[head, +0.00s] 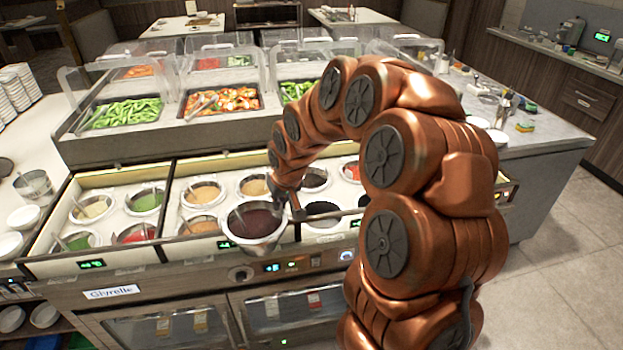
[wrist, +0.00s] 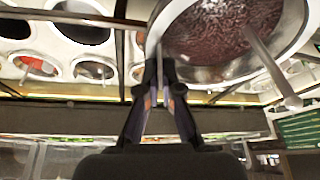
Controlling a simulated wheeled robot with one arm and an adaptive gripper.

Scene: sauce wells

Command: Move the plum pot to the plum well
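The plum pot (head: 255,220) is a steel pot of dark purple-brown sauce with a spoon handle sticking out. A dark, empty-looking well (head: 322,211) lies just right of the pot. Another dark round opening (head: 314,178) lies behind it. I cannot read which one is the plum well.
Filled pots stand in wells to the left, such as a red one (head: 134,233) and an orange one (head: 200,225). A dividing bar (head: 330,215) runs across the counter near the pot. Clear guards (head: 215,70) and food trays (head: 220,101) stand behind.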

